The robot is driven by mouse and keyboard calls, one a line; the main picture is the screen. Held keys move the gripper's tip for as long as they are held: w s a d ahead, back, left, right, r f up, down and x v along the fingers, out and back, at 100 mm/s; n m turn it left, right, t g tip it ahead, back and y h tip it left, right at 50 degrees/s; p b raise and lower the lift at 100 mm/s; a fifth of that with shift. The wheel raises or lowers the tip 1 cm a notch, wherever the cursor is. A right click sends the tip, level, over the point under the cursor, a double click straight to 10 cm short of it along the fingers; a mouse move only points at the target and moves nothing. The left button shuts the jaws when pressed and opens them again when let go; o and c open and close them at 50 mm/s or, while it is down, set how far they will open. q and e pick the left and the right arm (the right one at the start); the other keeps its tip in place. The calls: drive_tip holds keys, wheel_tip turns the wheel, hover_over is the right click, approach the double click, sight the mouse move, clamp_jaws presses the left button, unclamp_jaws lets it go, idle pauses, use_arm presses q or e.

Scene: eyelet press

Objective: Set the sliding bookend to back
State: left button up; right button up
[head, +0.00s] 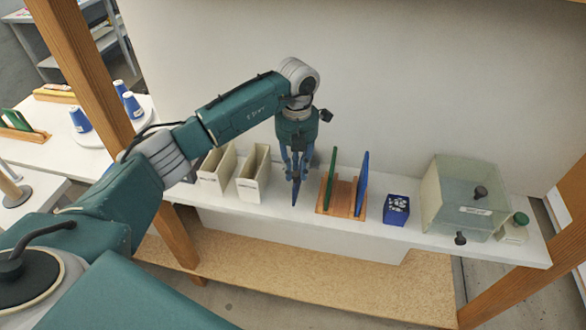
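A bookend set stands on the white shelf (407,236). It has a slatted wooden base (337,197), with a green upright plate (330,178) on its left side and a blue upright plate (362,184) on its right side. The plates stand apart with no books between them. I cannot tell which plate slides. My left gripper (295,198) points down just left of the green plate, apart from it. Its blue fingers come together at the tips, with nothing visible between them. My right gripper is not in view.
Two cream file boxes (254,172) stand left of the gripper. Right of the bookends are a dark blue patterned box (396,210), a clear bin (461,197) with dark knobs and a green-capped bottle (514,228). A white wall rises behind; wooden posts (75,50) frame the shelf.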

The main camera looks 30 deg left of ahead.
use_arm(q)
drive_tip(key=shift+o, duration=1.3)
drive_tip(key=shift+w+d, duration=0.1)
drive_tip(key=shift+d, duration=0.1)
wheel_tip(320, 180, up, 12)
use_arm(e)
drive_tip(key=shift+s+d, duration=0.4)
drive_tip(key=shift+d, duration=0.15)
use_arm(q)
drive_tip(key=shift+d, duration=0.1)
